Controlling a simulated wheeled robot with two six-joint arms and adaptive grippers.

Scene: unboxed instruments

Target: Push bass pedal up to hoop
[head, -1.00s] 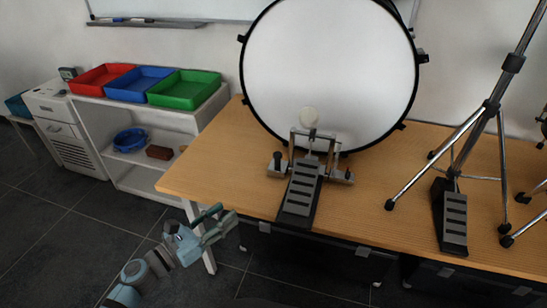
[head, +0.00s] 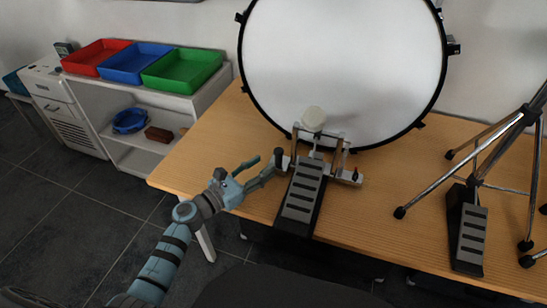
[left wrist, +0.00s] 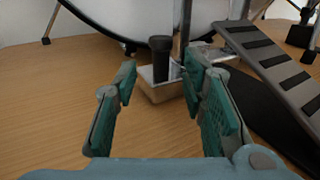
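My left gripper (head: 268,160) is open at the pedal's left side. In the left wrist view, a black knob (left wrist: 160,58) on a pedal side block (left wrist: 158,88) shows between and beyond the open fingers. The footboard (left wrist: 272,65) is to the right. My right gripper is out of view.
A second pedal (head: 468,230) and chrome stand legs (head: 483,165) are on the table (head: 395,240) at the right. Red (head: 97,56), blue (head: 135,62) and green (head: 182,70) trays sit on a white shelf at the left. The table's left part is clear.

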